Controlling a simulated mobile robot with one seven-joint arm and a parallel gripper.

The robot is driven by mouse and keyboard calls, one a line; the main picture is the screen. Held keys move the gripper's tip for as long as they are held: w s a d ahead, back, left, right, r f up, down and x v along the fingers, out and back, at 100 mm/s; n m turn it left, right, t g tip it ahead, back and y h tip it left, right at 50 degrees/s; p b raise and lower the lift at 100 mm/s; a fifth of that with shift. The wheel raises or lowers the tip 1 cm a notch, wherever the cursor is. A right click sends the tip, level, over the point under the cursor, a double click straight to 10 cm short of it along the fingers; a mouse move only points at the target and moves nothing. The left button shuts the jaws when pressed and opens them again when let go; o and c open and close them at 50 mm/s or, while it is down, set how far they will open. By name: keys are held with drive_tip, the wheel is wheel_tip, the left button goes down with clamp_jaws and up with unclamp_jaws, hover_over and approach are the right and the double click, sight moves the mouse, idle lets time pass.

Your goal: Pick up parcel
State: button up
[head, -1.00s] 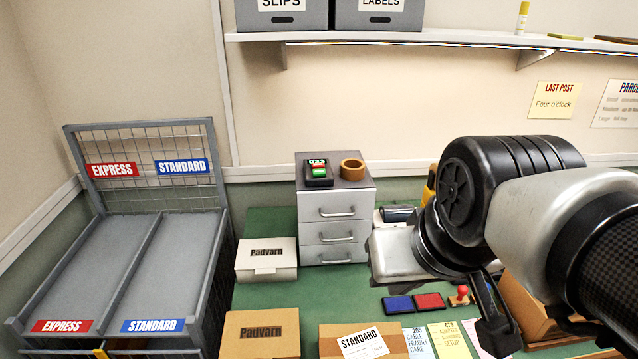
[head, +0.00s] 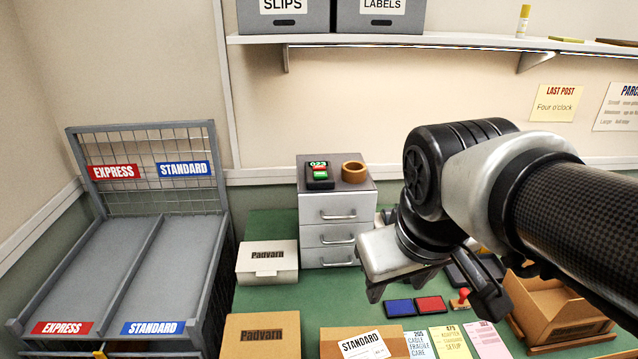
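A brown cardboard parcel (head: 334,342) with a white STANDARD label (head: 364,345) lies at the front edge of the green table, cut off by the bottom of the picture. A brown Padvarn box (head: 262,338) sits to its left, and a white Padvarn box (head: 267,263) lies behind that. My gripper (head: 428,300) hangs above the table, to the right of and above the labelled parcel, apart from it.
A grey rack (head: 187,250) with EXPRESS and STANDARD lanes stands at left, both lanes empty. Grey drawers (head: 337,226) carry a small device and a tape roll. Ink pads (head: 431,305), a stamp (head: 460,298), paper slips (head: 449,342) and an open carton (head: 560,310) lie at right.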

drive_tip(key=o, duration=1.3)
drive_tip(key=w+a+f+n+g+h+b, duration=0.2)
drive_tip(key=w+f+n+g, duration=0.1)
drive_tip(key=w+f+n, duration=0.4)
wheel_tip(320, 180, down, 2)
drive_tip(key=shift+a+f+n+g, duration=0.25)
drive_tip(key=shift+a+n+g, duration=0.1)
drive_tip(key=shift+n, duration=0.55)
drive_tip(key=n+g+h, duration=0.1)
drive_tip(key=n+h, duration=0.1)
drive_tip(key=n, duration=0.4)
approach(364, 348)
drive_tip(key=b+x, duration=0.1)
drive_tip(key=x, duration=0.3)
drive_tip(key=shift+s+d+f+b, duration=0.15)
drive_tip(key=shift+d+f+b, duration=0.1)
drive_tip(key=shift+d+b, duration=0.15)
drive_tip(key=shift+a+x, duration=0.15)
drive_tip(key=shift+x, duration=1.25)
drive_tip(key=shift+a+x, duration=0.15)
drive_tip(key=shift+x, duration=1.25)
